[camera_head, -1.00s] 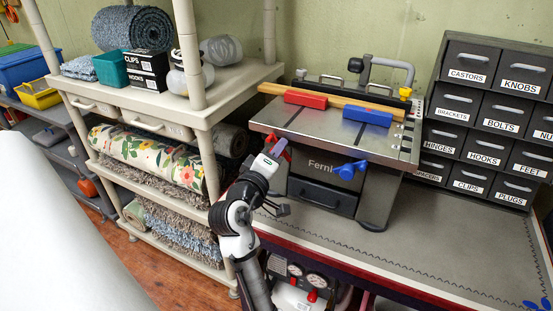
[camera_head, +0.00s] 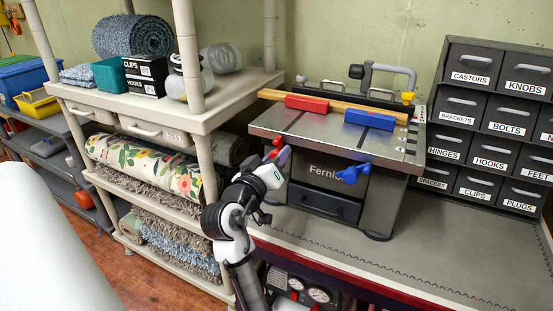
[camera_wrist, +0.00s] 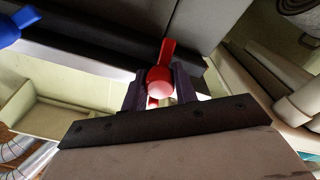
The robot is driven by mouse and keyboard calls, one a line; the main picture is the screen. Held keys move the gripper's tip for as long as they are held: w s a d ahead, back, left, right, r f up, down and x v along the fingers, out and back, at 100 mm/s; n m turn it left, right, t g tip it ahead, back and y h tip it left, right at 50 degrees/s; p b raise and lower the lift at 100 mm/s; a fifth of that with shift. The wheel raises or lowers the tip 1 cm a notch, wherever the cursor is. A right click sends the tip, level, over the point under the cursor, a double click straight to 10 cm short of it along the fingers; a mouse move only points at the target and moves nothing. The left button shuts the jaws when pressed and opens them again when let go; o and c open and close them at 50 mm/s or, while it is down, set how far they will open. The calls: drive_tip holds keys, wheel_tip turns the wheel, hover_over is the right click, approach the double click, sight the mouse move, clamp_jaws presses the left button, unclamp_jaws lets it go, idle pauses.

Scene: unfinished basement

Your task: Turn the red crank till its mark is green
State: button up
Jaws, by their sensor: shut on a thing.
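The red crank (camera_head: 276,142) is on the left end of the grey bench machine (camera_head: 345,146). In the wrist view its red hub and arm (camera_wrist: 160,78) sit between the two dark fingers of my gripper (camera_wrist: 160,88). The fingers are closed on the hub, and the red arm points up past them. In the head view my gripper (camera_head: 281,156) reaches the crank from the front left and hides part of it. I cannot make out the crank's mark or its colour in either view.
A blue crank (camera_head: 352,173) is on the machine's front. Red and blue blocks lie on its top. A shelf (camera_head: 205,118) with rolled rugs stands close on the left. Labelled drawers (camera_head: 490,125) stand on the right. The bench top (camera_head: 400,255) in front is clear.

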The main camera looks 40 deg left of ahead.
idle(0.3)
drive_tip(key=o, duration=1)
drive_tip(key=shift+c, duration=0.2)
drive_tip(key=r+b+v, duration=0.1)
drive_tip(key=b+v, duration=0.1)
drive_tip(key=v, duration=1.1)
drive_tip(key=shift+s+f, duration=0.45)
drive_tip(key=shift+d, duration=0.1)
